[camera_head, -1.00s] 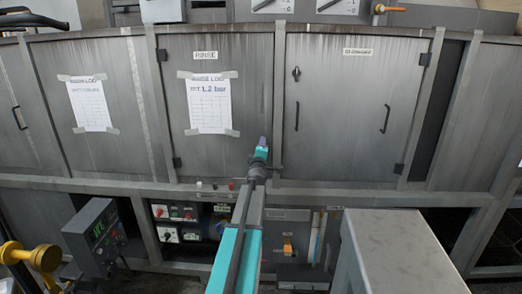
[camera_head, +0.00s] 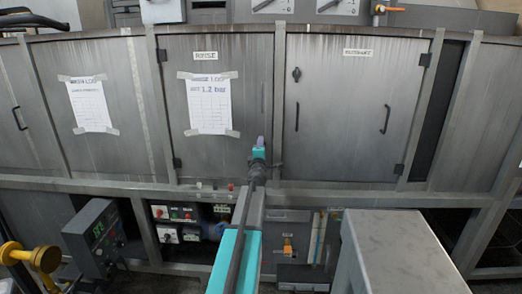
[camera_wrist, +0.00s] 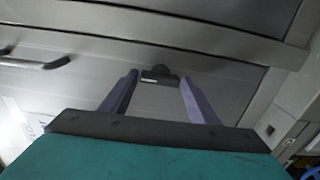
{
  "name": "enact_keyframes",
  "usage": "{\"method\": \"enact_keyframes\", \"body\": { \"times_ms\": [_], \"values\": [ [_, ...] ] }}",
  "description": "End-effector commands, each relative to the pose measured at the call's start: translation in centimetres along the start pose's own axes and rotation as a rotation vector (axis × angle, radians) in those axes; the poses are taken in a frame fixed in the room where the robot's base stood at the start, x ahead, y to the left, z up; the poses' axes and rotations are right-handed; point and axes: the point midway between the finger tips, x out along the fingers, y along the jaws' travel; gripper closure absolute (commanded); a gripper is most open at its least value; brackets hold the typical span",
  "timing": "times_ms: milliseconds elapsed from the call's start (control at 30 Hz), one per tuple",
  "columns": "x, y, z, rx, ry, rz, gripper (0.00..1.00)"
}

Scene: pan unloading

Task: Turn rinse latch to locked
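The rinse door (camera_head: 215,110) is a closed grey metal panel with a "RINSE" label and a taped paper. My gripper (camera_head: 259,143) is in front of its lower right part. In the wrist view my gripper (camera_wrist: 158,80) has its two purple fingers apart. A small dark latch (camera_wrist: 160,71) on the metal panel shows between the fingertips, with a rounded knob and a short bar. I cannot tell whether the fingers touch it. In the head view my gripper and arm hide this latch, so its locked or unlocked setting is unclear.
A bar handle (camera_wrist: 36,62) is left of the fingers in the wrist view. The neighbouring door (camera_head: 350,110) has its own dark latch (camera_head: 296,75). A grey box (camera_head: 395,250) stands at lower right, a control box (camera_head: 95,238) and yellow part (camera_head: 40,258) at lower left.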

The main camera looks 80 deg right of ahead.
Motion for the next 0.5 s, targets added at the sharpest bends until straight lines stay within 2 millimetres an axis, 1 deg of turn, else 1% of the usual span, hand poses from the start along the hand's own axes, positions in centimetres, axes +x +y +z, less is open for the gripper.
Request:
{"method": "enact_keyframes", "body": {
  "times_ms": [300, 500],
  "values": [
    [-0.07, 0.02, -0.01, 0.003, 0.000, 0.000, 0.45],
    [-0.74, 0.03, -0.01, 0.003, 0.000, 0.000, 0.45]
  ]
}}
